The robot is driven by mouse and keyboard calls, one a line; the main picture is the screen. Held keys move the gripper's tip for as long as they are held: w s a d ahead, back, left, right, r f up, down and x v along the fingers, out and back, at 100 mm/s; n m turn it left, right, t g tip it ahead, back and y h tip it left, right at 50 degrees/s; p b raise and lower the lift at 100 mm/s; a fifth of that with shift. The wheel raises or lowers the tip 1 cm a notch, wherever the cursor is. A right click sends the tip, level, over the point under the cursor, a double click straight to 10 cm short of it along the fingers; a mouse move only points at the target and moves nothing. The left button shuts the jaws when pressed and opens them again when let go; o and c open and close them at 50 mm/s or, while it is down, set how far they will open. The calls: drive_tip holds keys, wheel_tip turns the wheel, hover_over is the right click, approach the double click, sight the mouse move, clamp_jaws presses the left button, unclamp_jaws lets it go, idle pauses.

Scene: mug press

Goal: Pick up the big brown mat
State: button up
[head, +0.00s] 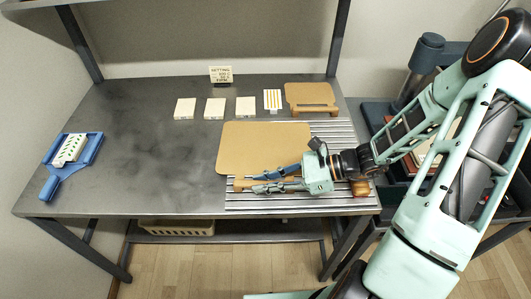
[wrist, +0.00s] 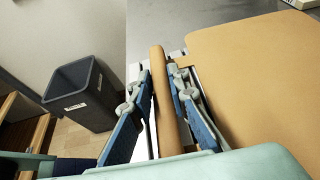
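The big brown mat (head: 262,145) is a flat tan rectangle with rounded corners. It lies partly on the bench top and partly on a ribbed metal panel; in the wrist view it fills the right side (wrist: 255,75). My gripper (head: 247,183) is low at the bench's front edge, on the near side of the mat. Its blue fingers point left and are spread. In the wrist view the fingers (wrist: 158,72) lie on either side of a brown rod (wrist: 167,110); I cannot tell whether they touch it. The mat is outside the fingers.
The ribbed panel (head: 330,133) is under the mat's right part. Behind are pale blocks (head: 215,107), a striped card (head: 272,99), a small brown stand (head: 310,97) and a sign (head: 221,75). A blue-handled tray (head: 72,160) is far left. A dark bin (wrist: 85,90) stands on the floor. The bench's left middle is clear.

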clamp_jaws()
drive_tip(key=shift+r, duration=0.1)
